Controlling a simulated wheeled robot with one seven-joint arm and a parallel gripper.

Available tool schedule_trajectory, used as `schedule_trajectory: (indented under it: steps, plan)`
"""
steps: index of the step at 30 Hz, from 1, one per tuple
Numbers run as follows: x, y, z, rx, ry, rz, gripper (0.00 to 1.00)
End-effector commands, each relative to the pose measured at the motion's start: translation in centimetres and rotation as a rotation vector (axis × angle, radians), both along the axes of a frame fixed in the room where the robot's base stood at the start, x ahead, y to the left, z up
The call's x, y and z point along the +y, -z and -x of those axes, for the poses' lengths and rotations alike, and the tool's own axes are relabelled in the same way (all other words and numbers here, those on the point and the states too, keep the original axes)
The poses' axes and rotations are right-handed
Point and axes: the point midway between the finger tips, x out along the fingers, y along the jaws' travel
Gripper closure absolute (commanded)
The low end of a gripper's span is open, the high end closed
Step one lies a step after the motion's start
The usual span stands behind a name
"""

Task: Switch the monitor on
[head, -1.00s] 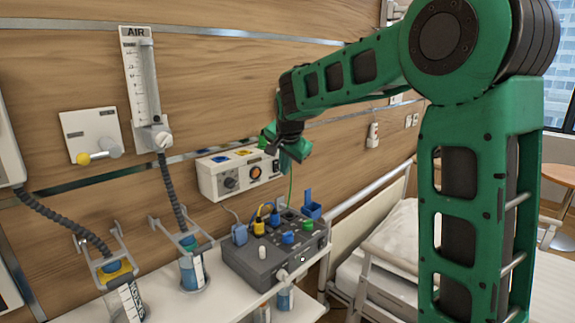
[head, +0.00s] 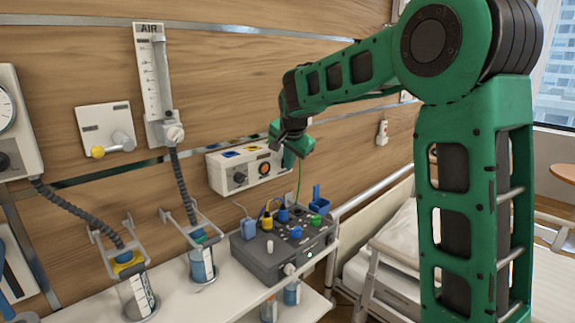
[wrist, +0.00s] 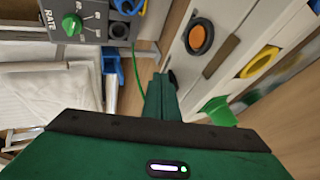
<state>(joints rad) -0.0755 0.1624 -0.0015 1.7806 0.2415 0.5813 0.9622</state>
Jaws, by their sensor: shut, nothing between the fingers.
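A dark grey box (head: 262,264) with coloured plugs and knobs stands on the white shelf in the head view; it may be the monitor, but I read no such label. A small light glows green on its front. Its corner with a green RATE knob (wrist: 72,25) shows in the wrist view. My gripper (head: 298,150) is shut and empty, above the box and near the right end of a white wall panel (head: 220,182). The panel has a round orange button (head: 264,169), also in the wrist view (wrist: 200,38). The shut fingers (wrist: 161,85) appear apart from the button.
A blue holder (head: 318,200) is at the box's back right. Two jars with hoses, one at the left (head: 140,298) and one nearer the box (head: 202,264), stand on the shelf (head: 225,295). A bed rail (head: 372,193) is on the right. A thin green cord hangs below the gripper.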

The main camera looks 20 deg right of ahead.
Motion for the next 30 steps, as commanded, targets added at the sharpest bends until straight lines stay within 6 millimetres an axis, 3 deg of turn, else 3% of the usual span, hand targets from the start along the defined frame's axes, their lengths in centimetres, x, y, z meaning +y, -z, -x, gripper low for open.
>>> schedule_trajectory:
  steps: [15, 25, 30]
  plan:
    - [0.1, -1.8, 0.0, -0.004, 0.0, 0.0, 1.0]
    - [0.1, -1.8, 0.1, -0.004, 0.0, 0.0, 1.0]
    - [-0.5, -1.7, 1.0, -0.003, 0.001, 0.0, 1.0]
